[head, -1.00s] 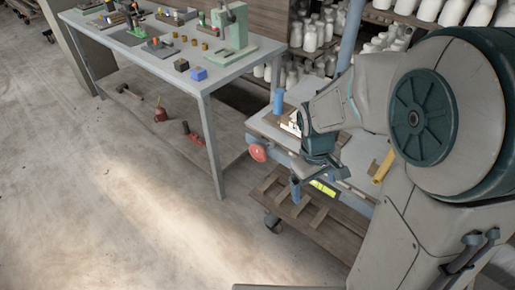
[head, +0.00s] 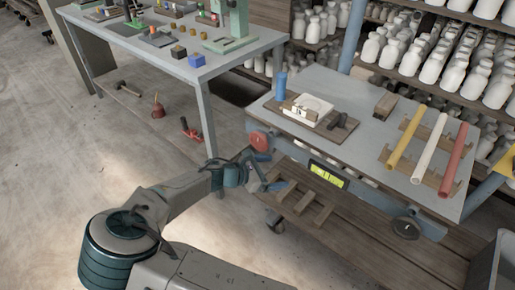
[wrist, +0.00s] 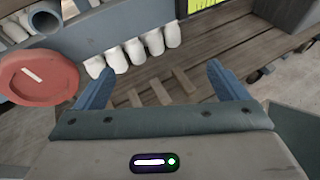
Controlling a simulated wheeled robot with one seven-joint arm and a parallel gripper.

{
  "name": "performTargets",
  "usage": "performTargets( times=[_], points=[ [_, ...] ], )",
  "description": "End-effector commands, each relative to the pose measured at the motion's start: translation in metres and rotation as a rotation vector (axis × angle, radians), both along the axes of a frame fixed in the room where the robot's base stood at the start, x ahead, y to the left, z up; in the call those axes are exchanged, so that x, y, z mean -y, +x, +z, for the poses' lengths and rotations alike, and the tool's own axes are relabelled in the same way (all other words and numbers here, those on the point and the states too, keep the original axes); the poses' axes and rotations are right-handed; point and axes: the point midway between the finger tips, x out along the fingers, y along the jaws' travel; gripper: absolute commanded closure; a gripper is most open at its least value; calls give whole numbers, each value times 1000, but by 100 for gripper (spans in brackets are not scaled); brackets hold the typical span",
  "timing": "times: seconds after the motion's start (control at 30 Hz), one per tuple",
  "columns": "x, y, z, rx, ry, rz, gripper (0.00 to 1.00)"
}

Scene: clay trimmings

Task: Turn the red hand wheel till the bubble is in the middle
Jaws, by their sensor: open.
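The red hand wheel (head: 259,141) is on the left front of the grey workbench, below its top edge. In the wrist view the wheel (wrist: 38,80) shows at the left as a red disc with a pale slot-like mark. The yellow-green level window (head: 328,174) is on the bench's front; the bubble is too small to make out. It is cut off at the top of the wrist view (wrist: 204,3). My gripper (head: 276,172) is open and empty, just right of and below the wheel, apart from it. Its blue fingers (wrist: 158,82) are spread in the wrist view.
The workbench top (head: 350,95) holds a white part on a board, a blue cylinder (head: 281,85) and yellow, white and red tubes on racks. A dark round knob (head: 405,228) is at the bench's right front. A second table (head: 170,50) stands at the left. Shelves of white bottles are behind.

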Motion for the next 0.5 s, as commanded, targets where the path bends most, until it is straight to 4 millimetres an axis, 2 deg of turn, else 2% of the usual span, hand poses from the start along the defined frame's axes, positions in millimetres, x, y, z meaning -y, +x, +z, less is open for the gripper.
performTargets(
  times=[0.03,0.1,0.3,0.4,0.5],
  points=[
    [-19,5,-6,7,-74,79,7],
    [-44,10,-3,14,-168,174,7],
    [-106,12,5,43,-377,373,7],
    [-126,10,8,54,-436,426,7],
    [-134,10,10,60,-463,450,7]
  ],
)
